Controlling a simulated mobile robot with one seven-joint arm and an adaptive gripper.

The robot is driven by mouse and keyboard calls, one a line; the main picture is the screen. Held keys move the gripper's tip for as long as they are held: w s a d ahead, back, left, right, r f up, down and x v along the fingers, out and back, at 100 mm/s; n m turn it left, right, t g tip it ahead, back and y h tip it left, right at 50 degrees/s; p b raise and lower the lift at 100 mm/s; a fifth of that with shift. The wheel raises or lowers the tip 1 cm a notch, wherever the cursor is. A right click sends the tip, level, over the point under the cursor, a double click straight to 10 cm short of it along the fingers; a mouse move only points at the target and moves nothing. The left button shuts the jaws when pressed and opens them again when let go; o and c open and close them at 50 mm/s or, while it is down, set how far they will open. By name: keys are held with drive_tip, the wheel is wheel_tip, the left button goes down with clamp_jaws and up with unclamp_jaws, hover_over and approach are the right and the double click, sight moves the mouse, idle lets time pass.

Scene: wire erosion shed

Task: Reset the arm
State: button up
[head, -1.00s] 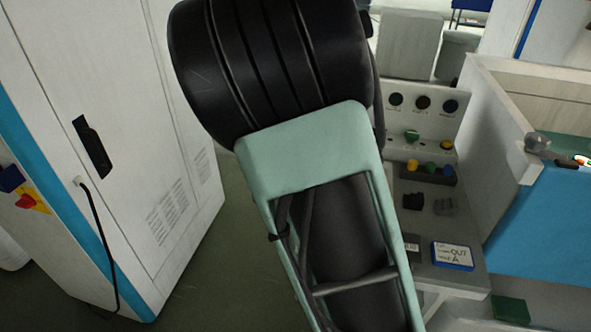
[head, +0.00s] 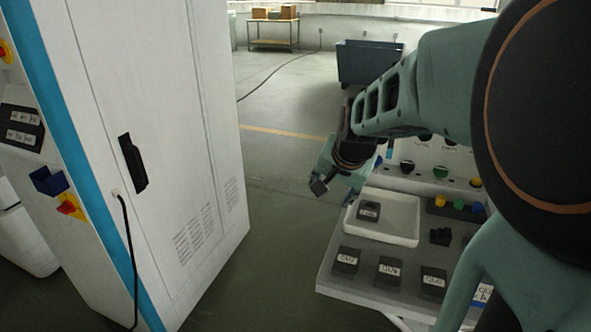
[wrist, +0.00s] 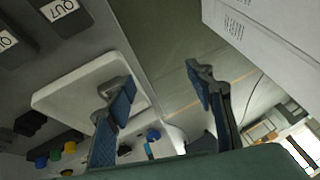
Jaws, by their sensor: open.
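My gripper (head: 335,190) is open and empty at the end of my arm, pointing downward beside the left edge of the work table (head: 330,283). In the wrist view its two blue-padded fingers (wrist: 160,92) stand well apart with nothing between them. Below them are the table edge and the floor. A white tray (head: 398,238) lies on the table just right of the gripper, with one dark labelled block (head: 369,210) in it. The tray also shows in the wrist view (wrist: 62,98), partly covered by a finger.
Several dark labelled blocks (head: 389,271) stand along the table's front. Coloured knobs (head: 459,204) and a control panel (head: 408,152) are behind. A tall white cabinet (head: 165,90) stands left, with open floor (head: 275,215) between. A dark bin (head: 368,64) stands farther back.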

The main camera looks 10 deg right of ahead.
drive_tip(key=shift+a+r, duration=0.1)
drive_tip(key=shift+r, duration=0.05)
drive_tip(key=s+a+r+n+p, duration=0.3)
drive_tip(key=s+r+p, duration=0.2)
drive_tip(key=s, duration=0.6)
drive_tip(key=s+a+r+n+p, duration=0.3)
drive_tip(key=s+r+p, duration=0.3)
drive_tip(key=s, duration=0.6)
wheel_tip(320, 180, up, 3)
drive_tip(key=shift+s+f+n+g, duration=0.15)
drive_tip(key=shift+n+g, duration=0.25)
drive_tip(key=shift+n, duration=0.1)
